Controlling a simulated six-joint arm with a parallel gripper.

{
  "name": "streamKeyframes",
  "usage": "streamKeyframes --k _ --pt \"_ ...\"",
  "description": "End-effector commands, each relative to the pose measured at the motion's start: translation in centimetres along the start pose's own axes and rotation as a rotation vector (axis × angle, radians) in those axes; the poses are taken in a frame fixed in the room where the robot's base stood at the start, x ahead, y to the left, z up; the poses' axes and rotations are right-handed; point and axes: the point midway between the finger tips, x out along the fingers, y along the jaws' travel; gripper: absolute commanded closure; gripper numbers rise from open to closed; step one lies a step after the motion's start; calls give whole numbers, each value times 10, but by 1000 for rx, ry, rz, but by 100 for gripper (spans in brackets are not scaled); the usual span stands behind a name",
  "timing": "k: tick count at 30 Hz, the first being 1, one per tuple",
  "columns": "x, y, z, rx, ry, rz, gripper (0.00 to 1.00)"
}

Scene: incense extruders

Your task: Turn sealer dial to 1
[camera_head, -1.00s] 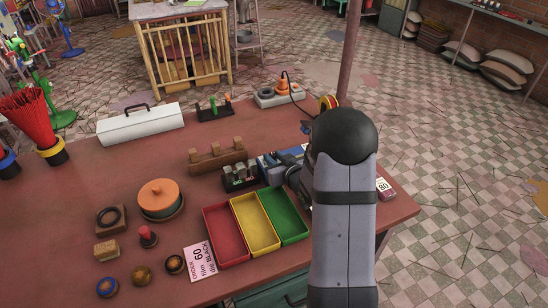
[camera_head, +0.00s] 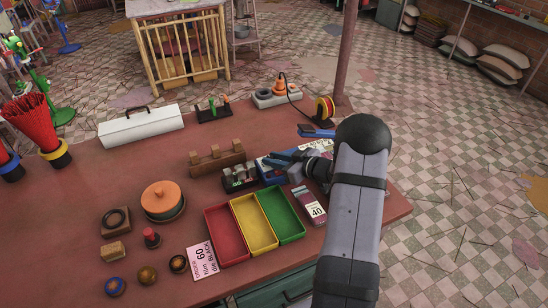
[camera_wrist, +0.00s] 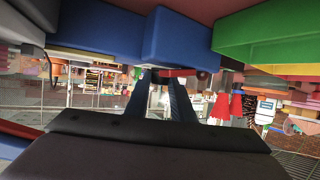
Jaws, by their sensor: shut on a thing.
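The sealer is a blue machine (camera_head: 264,168) right of centre on the table, behind the coloured trays. A separate blue bar (camera_head: 316,131) sits behind it. My gripper (camera_head: 282,158) reaches in from the right, with its fingers at the sealer. In the wrist view the sealer's blue body (camera_wrist: 180,42) fills the top, and my gripper (camera_wrist: 164,78) has its fingers close together against it. A small dark and red part (camera_wrist: 178,73), apparently the dial, is at the fingertips, and the fingers are shut on it. The dial's number marks cannot be read.
Red (camera_head: 225,234), yellow (camera_head: 254,223) and green (camera_head: 283,213) trays stand in front. A dark red pack marked 40 (camera_head: 312,208) lies beside the green tray. A wooden block rack (camera_head: 217,160) and small dark-based holders (camera_head: 239,178) stand left of the sealer.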

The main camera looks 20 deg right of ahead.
Motion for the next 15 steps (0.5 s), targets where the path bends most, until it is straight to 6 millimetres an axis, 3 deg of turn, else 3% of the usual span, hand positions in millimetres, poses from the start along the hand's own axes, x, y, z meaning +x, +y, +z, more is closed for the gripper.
streamKeyframes --k 10,11,12,13,15 --pt "0 0 0 0 1 -2 100" --pt "0 0 0 0 2 -2 76" --pt "0 0 0 -1 2 -2 66" --pt "0 0 0 -1 2 -2 59" --pt "0 0 0 -1 1 -2 59"
